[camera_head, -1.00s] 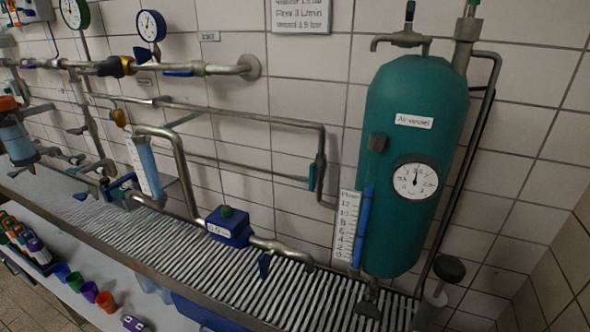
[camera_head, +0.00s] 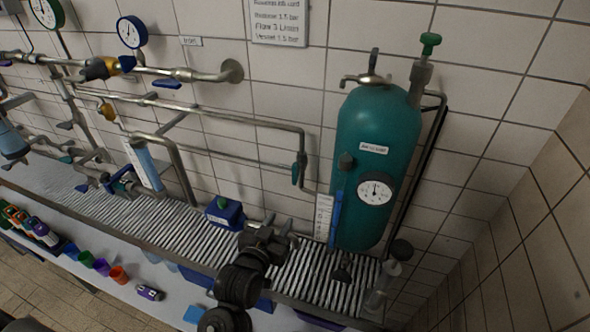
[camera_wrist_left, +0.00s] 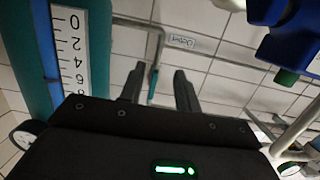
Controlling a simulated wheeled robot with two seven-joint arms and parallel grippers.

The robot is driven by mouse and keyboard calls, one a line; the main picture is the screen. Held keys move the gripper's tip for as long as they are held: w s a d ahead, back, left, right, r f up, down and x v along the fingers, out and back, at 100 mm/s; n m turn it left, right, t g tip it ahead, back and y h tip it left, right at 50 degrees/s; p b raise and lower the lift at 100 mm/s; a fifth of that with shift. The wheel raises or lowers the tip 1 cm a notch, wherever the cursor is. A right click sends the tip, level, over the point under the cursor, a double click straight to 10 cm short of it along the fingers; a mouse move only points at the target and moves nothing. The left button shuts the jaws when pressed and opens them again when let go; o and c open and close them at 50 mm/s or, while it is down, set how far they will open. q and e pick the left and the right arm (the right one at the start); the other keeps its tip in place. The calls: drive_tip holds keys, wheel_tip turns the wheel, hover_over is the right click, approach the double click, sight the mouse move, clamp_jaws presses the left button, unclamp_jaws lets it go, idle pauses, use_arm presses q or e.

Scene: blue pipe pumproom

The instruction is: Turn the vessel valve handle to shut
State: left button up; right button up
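The teal air vessel (camera_head: 380,135) stands at the right against the tiled wall, with a round gauge (camera_head: 376,191). A teal lever handle (camera_head: 296,173) sits on the pipe just left of the vessel; I take it as the vessel valve handle. It hangs about in line with the vertical pipe. My left gripper (camera_head: 280,228) is below it, apart from it, over the slatted drain. In the left wrist view, the gripper (camera_wrist_left: 158,88) is open and empty, its fingers apart, with the teal handle (camera_wrist_left: 153,83) farther off between them. My right gripper is not in view.
A blue box with a green knob (camera_head: 224,211) is left of my gripper. A white flow scale (camera_head: 323,216) and blue tube stand by the vessel. Coloured cups (camera_head: 102,267) are on the lower shelf. A green knob (camera_head: 430,43) tops the pipe at right.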

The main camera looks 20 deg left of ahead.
use_arm(q)
drive_tip(key=t, duration=0.2)
approach(294, 176)
drive_tip(key=w+p, duration=0.1)
drive_tip(key=w, duration=0.2)
drive_tip(key=w+p, duration=0.1)
drive_tip(key=w, duration=0.2)
drive_tip(key=w+p, duration=0.1)
drive_tip(key=w, duration=0.2)
drive_tip(key=shift+w+d+p, duration=0.3)
drive_tip(key=shift+w, duration=0.6)
drive_tip(key=shift+f, duration=0.1)
clamp_jaws()
drive_tip(key=shift+d, duration=0.15)
